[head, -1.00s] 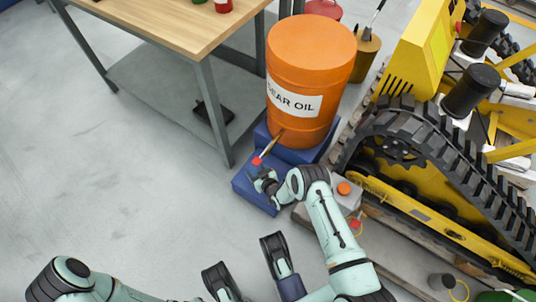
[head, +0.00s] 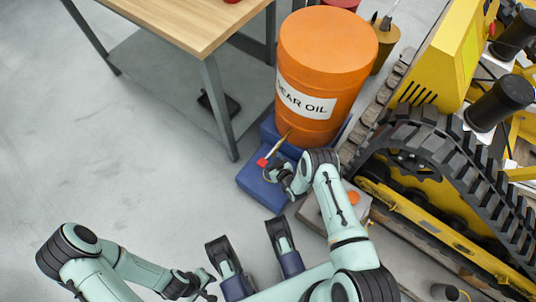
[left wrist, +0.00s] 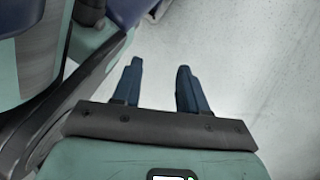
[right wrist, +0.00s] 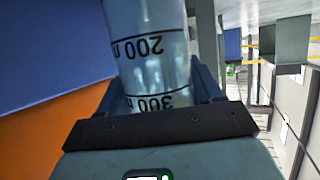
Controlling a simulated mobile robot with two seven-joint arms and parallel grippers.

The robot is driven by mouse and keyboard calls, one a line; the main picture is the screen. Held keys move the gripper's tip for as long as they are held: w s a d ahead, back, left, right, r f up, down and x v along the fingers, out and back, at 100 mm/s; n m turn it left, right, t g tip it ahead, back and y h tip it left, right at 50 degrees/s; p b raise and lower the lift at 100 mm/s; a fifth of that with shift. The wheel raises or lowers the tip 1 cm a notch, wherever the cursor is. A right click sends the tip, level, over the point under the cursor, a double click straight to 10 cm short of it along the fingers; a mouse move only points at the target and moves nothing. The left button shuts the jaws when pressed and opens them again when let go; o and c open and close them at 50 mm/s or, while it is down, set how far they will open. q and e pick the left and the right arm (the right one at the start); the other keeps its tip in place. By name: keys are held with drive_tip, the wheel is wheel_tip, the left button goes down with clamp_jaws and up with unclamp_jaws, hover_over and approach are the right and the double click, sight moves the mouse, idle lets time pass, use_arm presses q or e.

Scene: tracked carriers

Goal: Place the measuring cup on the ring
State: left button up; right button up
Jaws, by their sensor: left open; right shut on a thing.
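My right gripper (head: 278,176) is low in front of the orange drum's brass tap (head: 279,143), above the blue stand. It is shut on the clear measuring cup (right wrist: 150,45), which shows black 200 and 300 marks between the fingers in the right wrist view. In the head view I cannot make the cup out. My left gripper (head: 207,286) is at the bottom of the head view; in the left wrist view its two fingers (left wrist: 160,68) are apart and empty over the floor. I cannot pick out the ring in any view.
The drum (head: 325,75), labelled gear oil, rests on the blue stand (head: 258,190). A yellow tracked machine (head: 410,190) stands close on the right. A wooden-topped table (head: 190,22) with a lower shelf is at the upper left. The grey floor on the left is clear.

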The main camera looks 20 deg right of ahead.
drive_tip(key=shift+s+r, duration=0.1)
drive_tip(key=o, duration=1.4)
drive_tip(key=shift+f, duration=0.2)
drive_tip(key=shift+c, duration=0.2)
